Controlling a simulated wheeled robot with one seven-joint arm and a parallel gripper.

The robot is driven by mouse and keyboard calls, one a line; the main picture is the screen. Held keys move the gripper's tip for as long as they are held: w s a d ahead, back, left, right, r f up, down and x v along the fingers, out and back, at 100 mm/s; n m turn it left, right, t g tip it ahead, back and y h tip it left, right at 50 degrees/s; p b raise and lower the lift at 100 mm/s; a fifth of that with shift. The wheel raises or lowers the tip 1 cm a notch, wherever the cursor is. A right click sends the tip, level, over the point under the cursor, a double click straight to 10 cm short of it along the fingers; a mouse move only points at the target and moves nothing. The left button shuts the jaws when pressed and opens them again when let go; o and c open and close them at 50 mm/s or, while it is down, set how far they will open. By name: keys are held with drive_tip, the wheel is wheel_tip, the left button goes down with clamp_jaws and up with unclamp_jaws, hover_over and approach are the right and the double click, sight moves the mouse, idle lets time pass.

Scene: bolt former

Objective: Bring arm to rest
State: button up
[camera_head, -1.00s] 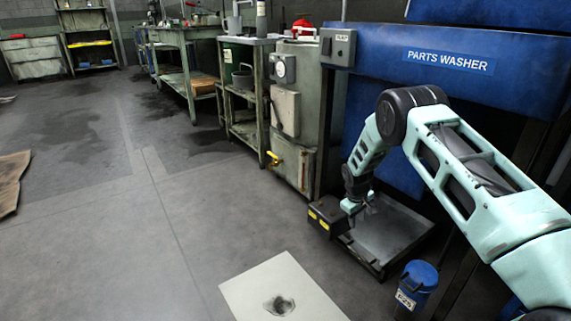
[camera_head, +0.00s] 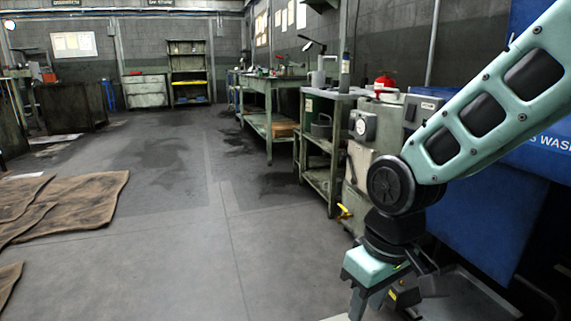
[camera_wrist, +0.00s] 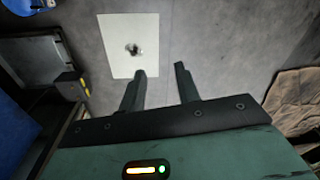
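My arm hangs folded on the right of the head view, its elbow bent and its lower end pointing down. My gripper (camera_wrist: 159,70) shows two dark fingers set apart with nothing between them, so it is open and empty. In the head view the gripper is partly cut off by the bottom edge. Below the fingers in the wrist view, a white sheet (camera_wrist: 118,28) with a dark spot lies on the floor, apart from the gripper.
The blue parts washer (camera_head: 478,210) stands close behind my arm. A metal tray (camera_wrist: 32,38) lies beside the sheet. A green workbench (camera_head: 270,84) and shelf stand further back. Brown cloths (camera_head: 95,200) lie on the floor at left. The middle floor is clear.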

drive_tip(key=s+d+r+n+p, duration=0.15)
drive_tip(key=s+r, duration=0.25)
drive_tip(key=s, duration=1)
wheel_tip(320, 180, up, 37)
drive_tip(key=p, duration=3.7)
drive_tip(key=shift+w+h+p, duration=0.25)
drive_tip(key=shift+h+p, duration=0.05)
drive_tip(key=shift+p, duration=0.05)
drive_tip(key=shift+a, duration=0.1)
